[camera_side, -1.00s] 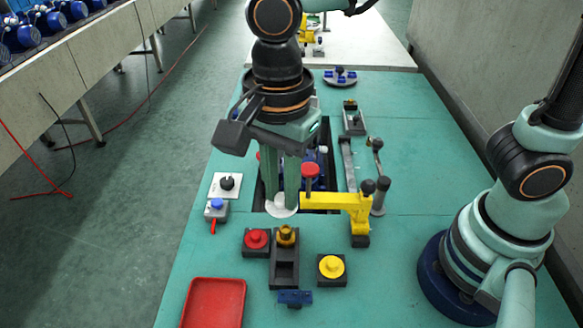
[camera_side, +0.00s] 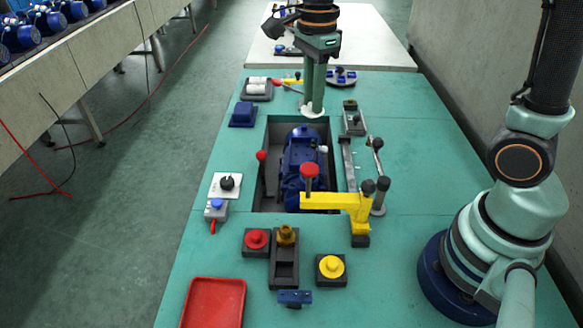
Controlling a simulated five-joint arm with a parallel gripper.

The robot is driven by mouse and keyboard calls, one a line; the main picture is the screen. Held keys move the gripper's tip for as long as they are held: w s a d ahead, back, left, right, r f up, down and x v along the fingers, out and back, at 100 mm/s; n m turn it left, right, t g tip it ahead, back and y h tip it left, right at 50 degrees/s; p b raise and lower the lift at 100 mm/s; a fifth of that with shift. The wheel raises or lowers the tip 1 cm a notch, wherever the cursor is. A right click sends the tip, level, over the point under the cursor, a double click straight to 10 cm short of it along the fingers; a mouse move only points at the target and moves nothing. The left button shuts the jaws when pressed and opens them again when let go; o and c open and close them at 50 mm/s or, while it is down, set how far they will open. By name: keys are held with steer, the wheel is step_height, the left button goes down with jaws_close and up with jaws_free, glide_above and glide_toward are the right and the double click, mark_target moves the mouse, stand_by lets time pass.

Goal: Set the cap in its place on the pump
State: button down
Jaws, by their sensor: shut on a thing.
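My gripper (camera_side: 312,107) points down over the far part of the green table, beyond the pump. It is shut on a white round piece, which looks like the cap (camera_side: 311,112); the fingers hide part of it. I cannot tell how high it is above the table. The blue pump (camera_side: 296,178) sits in the dark recess in the middle of the table, nearer the camera than my gripper. A yellow clamp arm with a red knob (camera_side: 311,171) reaches over the pump's near end and hides part of it.
A red lever (camera_side: 261,156) stands at the recess's left edge, black-topped levers (camera_side: 380,195) at its right. Red (camera_side: 256,239) and yellow (camera_side: 331,267) round pieces sit on dark blocks in front. A red tray (camera_side: 213,304) lies at front left. A blue block (camera_side: 243,114) stands at far left.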

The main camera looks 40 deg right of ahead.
step_height(320, 180, down, 16)
steer(key=shift+a, duration=0.1)
stand_by(0.7)
steer(key=shift+f, duration=0.15)
stand_by(1.5)
steer(key=c, duration=0.7)
jaws_free()
step_height(320, 180, up, 6)
stand_by(0.6)
